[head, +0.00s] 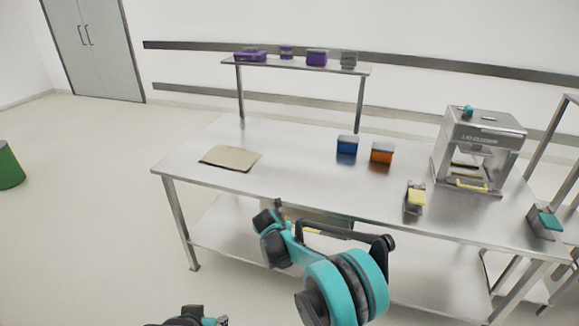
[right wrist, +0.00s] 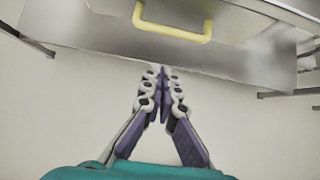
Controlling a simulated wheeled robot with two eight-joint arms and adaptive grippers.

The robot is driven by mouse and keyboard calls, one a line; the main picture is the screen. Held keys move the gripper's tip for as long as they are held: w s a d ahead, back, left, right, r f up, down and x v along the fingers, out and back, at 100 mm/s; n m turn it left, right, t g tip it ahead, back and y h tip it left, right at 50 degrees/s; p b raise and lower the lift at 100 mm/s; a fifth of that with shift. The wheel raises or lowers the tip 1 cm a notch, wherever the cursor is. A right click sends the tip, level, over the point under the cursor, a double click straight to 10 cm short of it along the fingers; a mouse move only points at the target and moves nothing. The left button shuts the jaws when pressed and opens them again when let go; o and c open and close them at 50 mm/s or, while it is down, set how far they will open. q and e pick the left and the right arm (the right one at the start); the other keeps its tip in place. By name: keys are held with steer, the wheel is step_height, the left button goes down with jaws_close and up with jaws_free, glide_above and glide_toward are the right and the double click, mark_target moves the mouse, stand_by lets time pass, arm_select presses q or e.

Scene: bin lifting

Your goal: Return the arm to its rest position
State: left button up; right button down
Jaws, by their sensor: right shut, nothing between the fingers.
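My right arm (head: 345,285), teal and black, is raised in front of the metal table (head: 210,178). In the right wrist view my right gripper (right wrist: 162,72) is shut and empty, its dark purple fingers together. The fingers point at the lower edge of a grey metal panel with a yellow handle (right wrist: 173,33). The gripper looks apart from the handle. In the head view the right fingers cannot be made out behind the arm. A dark and teal part of my left arm (head: 190,317) shows at the bottom edge; its gripper fingers are not visible.
On the table are a beige mat (head: 230,158), a blue bin (head: 347,145), an orange bin (head: 381,153), a yellow-topped item (head: 416,197) and a grey machine (head: 478,140). A raised shelf (head: 300,66) holds purple bins. The floor at left is clear near a green cylinder (head: 9,165).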

steer(key=s+d+r+m+y, duration=0.1)
steer(key=s+d+r+m, duration=1.3)
steer(key=s+r+m, duration=0.3)
steer(key=s+d+f+m, duration=0.2)
steer(key=s+m, duration=0.5)
steer(key=s, duration=0.4)
steer(key=s+d+f+m+y, duration=0.1)
steer(key=s+d+m, duration=0.2)
steer(key=s+m, duration=0.5)
steer(key=s, duration=0.4)
steer(key=shift+d+f, duration=0.35)
